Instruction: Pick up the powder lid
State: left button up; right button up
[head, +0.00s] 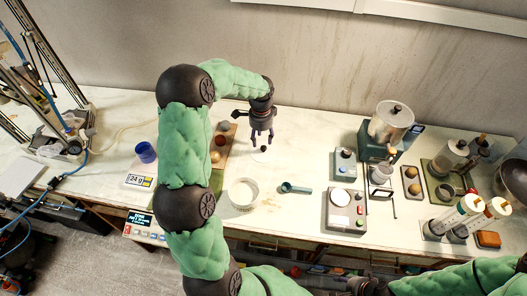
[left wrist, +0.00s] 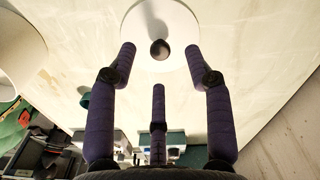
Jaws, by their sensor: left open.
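The powder lid is a white disc with a round dark knob, lying on the bench, and its white disc (left wrist: 160,22) fills the top middle of the left wrist view. In the head view its small dark knob (head: 264,149) shows just below my left gripper (head: 262,140). My left gripper, with purple fingers (left wrist: 160,62), is open and points down at the lid. In the left wrist view the knob lies between and just beyond the two outer fingertips; contact cannot be told. My right gripper (head: 362,286) is partly visible at the bottom edge; its jaws are unclear.
A round open container (head: 243,193) stands in front of the lid. A teal scoop (head: 296,188) lies to its right. A wooden board (head: 225,145) with small balls is left of my gripper. Several devices, including a grey one (head: 343,210), occupy the right side.

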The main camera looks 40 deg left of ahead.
aim_at(264, 147)
pick_arm(q)
jog(key=shift+w+d+f+b, duration=0.1)
jog(key=shift+f+b, duration=0.1)
jog(key=shift+f, duration=0.7)
jog(key=shift+w+d+f+b, duration=0.1)
jog(key=shift+d+f+b, duration=0.05)
jog(key=shift+f, duration=0.8)
jog(key=shift+d+f+b, duration=0.1)
jog(key=shift+f+b, duration=0.1)
jog(key=shift+f, duration=0.7)
jog(key=c, duration=0.9)
